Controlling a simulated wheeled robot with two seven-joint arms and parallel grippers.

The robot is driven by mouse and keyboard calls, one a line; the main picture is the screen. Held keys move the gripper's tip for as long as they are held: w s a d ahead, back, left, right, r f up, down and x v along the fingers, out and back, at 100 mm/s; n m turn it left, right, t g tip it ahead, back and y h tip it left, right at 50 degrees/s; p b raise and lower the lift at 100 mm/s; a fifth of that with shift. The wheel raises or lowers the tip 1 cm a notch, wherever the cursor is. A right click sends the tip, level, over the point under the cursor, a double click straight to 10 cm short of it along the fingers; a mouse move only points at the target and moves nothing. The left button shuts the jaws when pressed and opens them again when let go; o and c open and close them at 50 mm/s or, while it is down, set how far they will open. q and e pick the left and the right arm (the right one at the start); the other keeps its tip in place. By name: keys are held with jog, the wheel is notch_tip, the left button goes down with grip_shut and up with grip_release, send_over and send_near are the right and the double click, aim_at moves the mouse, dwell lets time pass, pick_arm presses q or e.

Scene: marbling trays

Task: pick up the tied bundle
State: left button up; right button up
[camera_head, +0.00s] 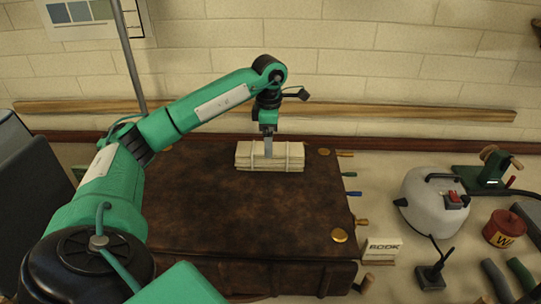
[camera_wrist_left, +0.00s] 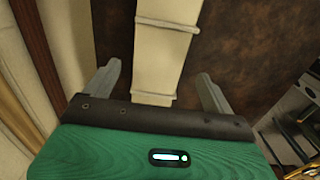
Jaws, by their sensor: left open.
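The tied bundle (camera_head: 282,159) is a pale, cream-coloured stack with light ties around it. It lies flat on a dark brown leather-like case (camera_head: 215,210), near its far edge. My left gripper (camera_head: 268,150) points down at the bundle in the head view. In the left wrist view, the bundle (camera_wrist_left: 165,50) runs up between the two spread fingers of the left gripper (camera_wrist_left: 160,85), with a gap on each side. The left gripper is open, and I cannot tell its exact height over the bundle. My right gripper is not in view.
Several coloured-handled tools (camera_head: 353,193) stick out at the case's right side. Further right stand a pale rounded appliance (camera_head: 432,200), a red tin (camera_head: 504,228) and a small "BOOK" card (camera_head: 383,247). A wooden strip (camera_head: 400,113) runs along the brick wall behind. The case's front top is clear.

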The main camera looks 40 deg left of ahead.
pick_arm(q)
jog(key=shift+f, duration=0.4)
notch_tip(320, 180, down, 5)
jog(key=shift+w+r+p, duration=0.1)
jog(key=shift+p, duration=0.8)
jog(key=shift+d, duration=0.1)
jog(key=shift+c, duration=0.7)
jog(key=c, duration=1.2)
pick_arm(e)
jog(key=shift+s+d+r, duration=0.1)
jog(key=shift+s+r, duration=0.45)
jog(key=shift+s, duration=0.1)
